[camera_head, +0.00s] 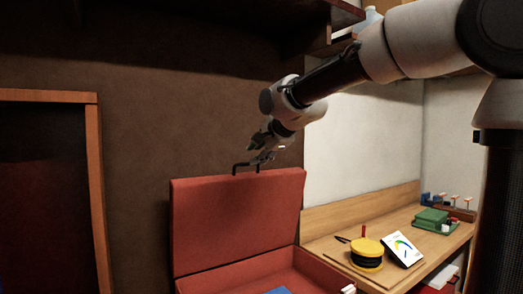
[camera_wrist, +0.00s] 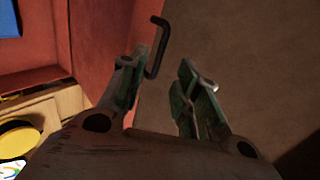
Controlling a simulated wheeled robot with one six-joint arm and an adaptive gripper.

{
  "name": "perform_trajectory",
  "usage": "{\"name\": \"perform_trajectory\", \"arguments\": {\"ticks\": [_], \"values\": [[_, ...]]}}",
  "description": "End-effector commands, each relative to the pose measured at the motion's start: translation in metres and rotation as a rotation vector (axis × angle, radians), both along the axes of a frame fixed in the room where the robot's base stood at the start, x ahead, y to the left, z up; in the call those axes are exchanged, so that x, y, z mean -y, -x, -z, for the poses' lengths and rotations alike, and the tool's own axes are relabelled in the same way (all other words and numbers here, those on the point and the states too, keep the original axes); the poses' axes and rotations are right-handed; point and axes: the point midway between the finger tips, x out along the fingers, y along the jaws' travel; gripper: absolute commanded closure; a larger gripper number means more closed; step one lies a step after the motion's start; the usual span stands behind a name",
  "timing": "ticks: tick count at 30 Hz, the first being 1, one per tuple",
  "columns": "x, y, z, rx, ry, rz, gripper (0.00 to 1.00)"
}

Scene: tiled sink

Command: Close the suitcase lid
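The red suitcase is open. Its lid (camera_head: 237,222) stands upright at the back, and its base (camera_head: 250,275) lies below with a blue item (camera_head: 278,291) inside. A black handle (camera_head: 246,168) sticks up from the lid's top edge. My gripper (camera_head: 265,157) is just above that edge, by the handle. In the wrist view my gripper (camera_wrist: 160,78) has its two fingers apart with nothing between them. The lid (camera_wrist: 95,42) is left of the fingers there, and the handle (camera_wrist: 157,47) rises beyond the left finger. I cannot tell whether that finger touches the lid.
A brown wall (camera_head: 200,120) stands behind the lid. A dark shelf (camera_head: 250,18) hangs above.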

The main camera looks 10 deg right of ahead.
Motion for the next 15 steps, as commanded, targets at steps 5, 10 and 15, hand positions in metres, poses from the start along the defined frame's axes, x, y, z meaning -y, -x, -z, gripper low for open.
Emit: {"name": "perform_trajectory", "arguments": {"ticks": [5, 10, 15], "values": [[-0.006, -0.020, 0.014, -0.003, 0.002, -0.001, 0.68], [-0.012, -0.038, 0.025, -0.001, 0.002, -0.001, 0.68], [-0.017, -0.055, 0.037, -0.002, 0.003, -0.001, 0.68]]}}
